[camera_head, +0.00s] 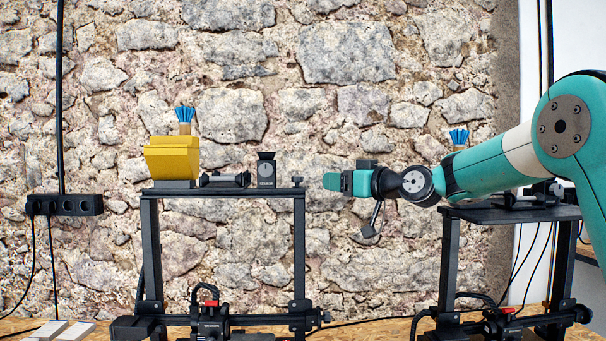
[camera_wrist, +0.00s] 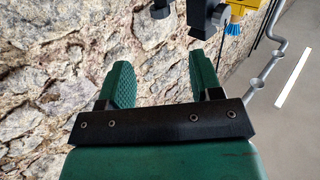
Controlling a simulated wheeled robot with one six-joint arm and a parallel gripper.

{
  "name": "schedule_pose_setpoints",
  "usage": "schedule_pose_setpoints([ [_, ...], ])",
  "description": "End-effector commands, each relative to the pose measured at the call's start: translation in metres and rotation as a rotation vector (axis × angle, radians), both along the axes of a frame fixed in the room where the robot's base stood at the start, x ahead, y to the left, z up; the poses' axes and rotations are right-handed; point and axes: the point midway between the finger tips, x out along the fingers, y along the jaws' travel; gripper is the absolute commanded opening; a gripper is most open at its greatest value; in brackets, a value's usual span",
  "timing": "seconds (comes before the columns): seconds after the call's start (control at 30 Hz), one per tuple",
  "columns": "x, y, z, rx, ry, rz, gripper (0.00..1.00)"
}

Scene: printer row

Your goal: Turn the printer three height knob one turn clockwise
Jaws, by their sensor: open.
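Two black printer frames show in the head view, a left printer (camera_head: 299,250) and a right printer (camera_head: 447,265). I cannot tell which is printer three. A small dark knob-like part (camera_head: 297,181) sits on the left printer's top right corner. Dark round ends show low on the right side of each printer; no height knob can be identified for certain. My gripper (camera_head: 332,182) is in front of the stone wall, between the printers at top-bar height, apart from both. In the wrist view my gripper (camera_wrist: 162,78) has its green fingers spread with nothing between them.
A yellow bin (camera_head: 172,158) with a blue brush (camera_head: 185,115), a spool holder (camera_head: 225,180) and a dark box (camera_head: 266,170) stand on the left printer. A socket strip (camera_head: 64,205) is on the wall. Cables hang by the right printer. A grey pipe (camera_wrist: 267,70) shows in the wrist view.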

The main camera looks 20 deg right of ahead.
Motion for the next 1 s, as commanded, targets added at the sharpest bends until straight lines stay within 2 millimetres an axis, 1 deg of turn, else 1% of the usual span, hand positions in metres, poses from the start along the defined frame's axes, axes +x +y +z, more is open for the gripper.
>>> schedule_pose_setpoints([
  [0.03,0.011,0.008,0.004,0.001,0.003,0.004,0.59],
  [0.3,0.062,0.040,0.004,0.000,0.004,0.003,0.59],
  [0.5,0.088,0.055,0.002,0.001,0.003,0.002,0.59],
  [0.6,0.095,0.059,0.001,0.000,0.002,0.000,0.59],
  [0.7,0.098,0.061,0.001,0.000,0.002,0.000,0.59],
  [0.93,0.099,0.062,0.000,0.000,0.002,-0.001,0.59],
  [0.97,0.099,0.061,0.000,0.000,0.002,-0.001,0.57],
  [1.0,0.099,0.061,0.000,0.000,0.002,-0.001,0.47],
])
